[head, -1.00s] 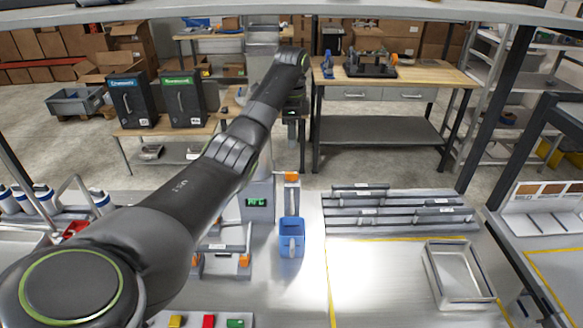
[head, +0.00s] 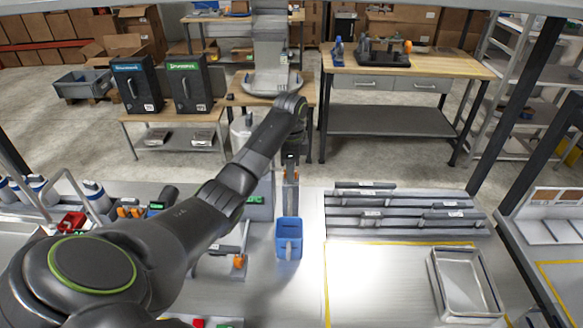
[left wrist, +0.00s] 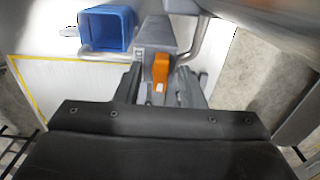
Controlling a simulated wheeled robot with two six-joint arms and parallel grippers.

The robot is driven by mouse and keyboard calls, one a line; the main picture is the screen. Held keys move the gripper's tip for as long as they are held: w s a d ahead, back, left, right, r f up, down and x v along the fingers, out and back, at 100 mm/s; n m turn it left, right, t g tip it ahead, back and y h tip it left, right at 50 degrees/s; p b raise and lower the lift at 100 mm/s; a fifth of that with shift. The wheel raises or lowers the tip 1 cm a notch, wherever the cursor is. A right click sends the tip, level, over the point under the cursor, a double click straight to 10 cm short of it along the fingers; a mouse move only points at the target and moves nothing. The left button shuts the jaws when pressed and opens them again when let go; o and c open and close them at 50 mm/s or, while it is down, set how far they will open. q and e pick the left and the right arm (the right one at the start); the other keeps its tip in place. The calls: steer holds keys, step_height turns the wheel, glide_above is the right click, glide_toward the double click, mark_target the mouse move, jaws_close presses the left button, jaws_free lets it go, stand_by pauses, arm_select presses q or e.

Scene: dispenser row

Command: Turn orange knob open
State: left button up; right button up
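The orange knob (left wrist: 160,70) sits on a grey dispenser post (left wrist: 152,35) in the left wrist view. My left gripper (left wrist: 160,88) is open, with one finger on each side of the knob and visible gaps between. I cannot tell whether either finger touches it. In the head view my left gripper (head: 291,172) is over the top of the post, mostly hiding the knob. A blue container (head: 288,240) stands at the foot of this post; it also shows in the left wrist view (left wrist: 104,30). My right gripper is not in view.
A grey unit with a green display (head: 256,199) stands just left of the post. Slotted grey racks (head: 400,210) lie to the right. A metal tray (head: 437,285) sits at the right of the bench.

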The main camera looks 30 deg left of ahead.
arm_select(q)
steer(key=shift+a, duration=0.1)
steer(key=shift+c, duration=0.6)
steer(key=c, duration=0.5)
jaws_close()
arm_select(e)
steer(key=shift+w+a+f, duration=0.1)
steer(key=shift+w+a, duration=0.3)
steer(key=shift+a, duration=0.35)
